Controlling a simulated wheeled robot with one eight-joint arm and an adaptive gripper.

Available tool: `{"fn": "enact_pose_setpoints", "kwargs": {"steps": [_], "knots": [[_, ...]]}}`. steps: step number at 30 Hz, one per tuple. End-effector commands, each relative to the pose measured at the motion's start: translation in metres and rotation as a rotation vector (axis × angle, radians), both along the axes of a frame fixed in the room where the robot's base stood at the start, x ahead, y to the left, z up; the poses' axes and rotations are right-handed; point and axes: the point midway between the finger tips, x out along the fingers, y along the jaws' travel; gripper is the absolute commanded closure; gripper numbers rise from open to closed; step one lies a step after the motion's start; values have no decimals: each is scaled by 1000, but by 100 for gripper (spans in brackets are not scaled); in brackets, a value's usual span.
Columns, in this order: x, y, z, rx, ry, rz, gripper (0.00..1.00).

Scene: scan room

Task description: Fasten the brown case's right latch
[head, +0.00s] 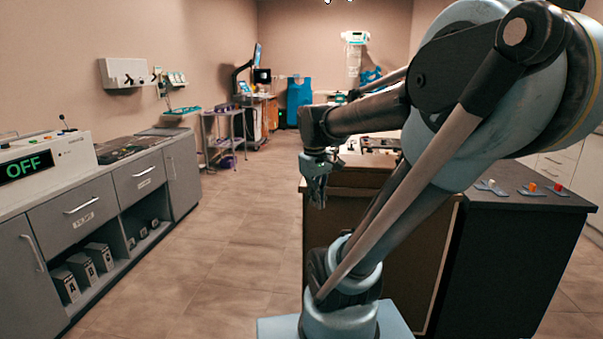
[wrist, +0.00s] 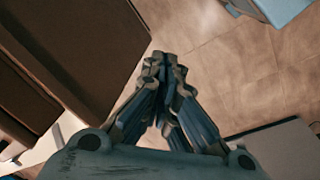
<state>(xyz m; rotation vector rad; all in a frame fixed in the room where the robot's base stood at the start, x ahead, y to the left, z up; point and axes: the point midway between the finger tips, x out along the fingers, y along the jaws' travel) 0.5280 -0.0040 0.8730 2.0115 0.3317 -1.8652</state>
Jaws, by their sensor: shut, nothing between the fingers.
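A brown box-like shape (head: 362,178), which looks like the brown case, sits on the island counter behind my arm in the head view. Large dark brown surfaces (wrist: 85,45) fill the upper left of the wrist view; I cannot tell for sure whether they are the case or the counter. No latch can be made out in either view. My gripper (head: 317,200) points down beside the counter's left end, apart from the brown shape. In the wrist view its fingers (wrist: 164,65) are shut together and empty, with floor beyond the tips.
My arm hides much of the island counter. Its dark right part (head: 530,196) carries several small coloured items. A grey cabinet row (head: 85,208) with an OFF display (head: 28,166) runs along the left. The tiled floor (head: 215,245) between is clear.

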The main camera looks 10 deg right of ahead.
Motion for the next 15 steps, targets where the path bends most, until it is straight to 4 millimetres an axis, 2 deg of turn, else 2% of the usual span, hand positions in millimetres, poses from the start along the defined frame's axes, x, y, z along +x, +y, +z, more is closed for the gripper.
{"fn": "enact_pose_setpoints", "kwargs": {"steps": [1,6,15], "knots": [[15,1,11,-13,13,41,100],[59,2,40,-55,64,186,100],[143,9,76,-117,162,441,100]]}}
